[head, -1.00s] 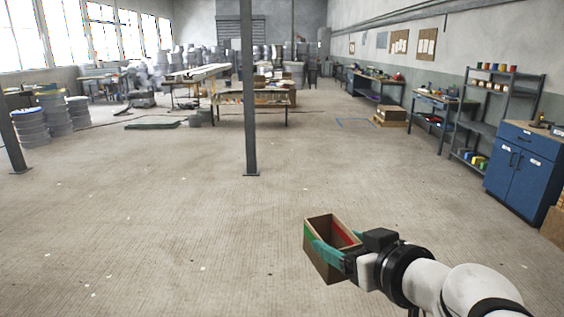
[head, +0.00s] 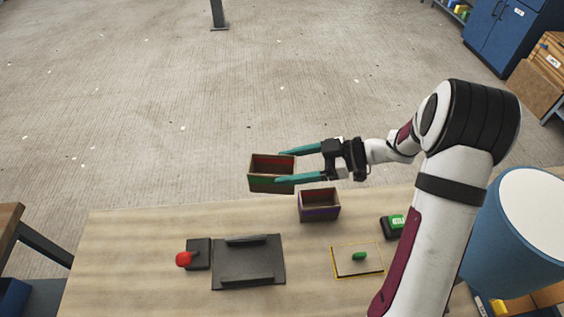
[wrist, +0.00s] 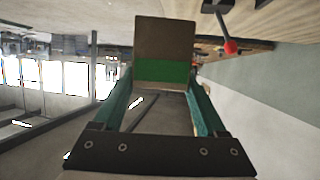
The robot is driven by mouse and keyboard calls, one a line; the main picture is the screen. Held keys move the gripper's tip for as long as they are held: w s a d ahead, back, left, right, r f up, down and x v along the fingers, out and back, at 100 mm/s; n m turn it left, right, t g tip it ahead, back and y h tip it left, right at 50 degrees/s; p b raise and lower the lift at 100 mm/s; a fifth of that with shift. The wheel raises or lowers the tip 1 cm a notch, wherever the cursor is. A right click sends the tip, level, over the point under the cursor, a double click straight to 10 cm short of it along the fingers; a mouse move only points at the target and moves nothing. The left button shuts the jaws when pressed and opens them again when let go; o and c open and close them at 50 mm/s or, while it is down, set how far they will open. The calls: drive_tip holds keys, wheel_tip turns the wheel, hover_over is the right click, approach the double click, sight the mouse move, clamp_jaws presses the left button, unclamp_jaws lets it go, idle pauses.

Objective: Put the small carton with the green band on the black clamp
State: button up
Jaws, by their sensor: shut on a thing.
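The small carton with the green band (head: 258,180) is open-topped and brown, with red inside. My gripper (head: 283,167) is shut on it, a teal finger along each side, and holds it in the air around the table's far edge. In the wrist view the carton (wrist: 164,38) shows its green band between the fingers. The black clamp (head: 248,264) looks like a flat black plate with raised bars, lying nearer and lower left of the carton.
A second open carton with a purple band (head: 319,213) stands on the wooden table (head: 130,270), close to the held carton. A yellow-edged pad (head: 345,262) bears a green object (head: 359,256). A black device with a green face (head: 396,222) and a blue drum (head: 520,250) are at right.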

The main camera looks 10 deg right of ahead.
sight(288, 192)
drive_tip(key=f+g, duration=0.1)
drive_tip(key=s+f+n, duration=0.1)
drive_tip(key=s+f+n+g, duration=0.1)
drive_tip(key=shift+s+a+f+g, duration=0.1)
drive_tip(key=shift+a+f+g, duration=0.2)
drive_tip(key=shift+f, duration=0.05)
wheel_tip(288, 192, down, 10)
drive_tip(key=shift+s+r, duration=0.1)
drive_tip(key=shift+r, duration=0.15)
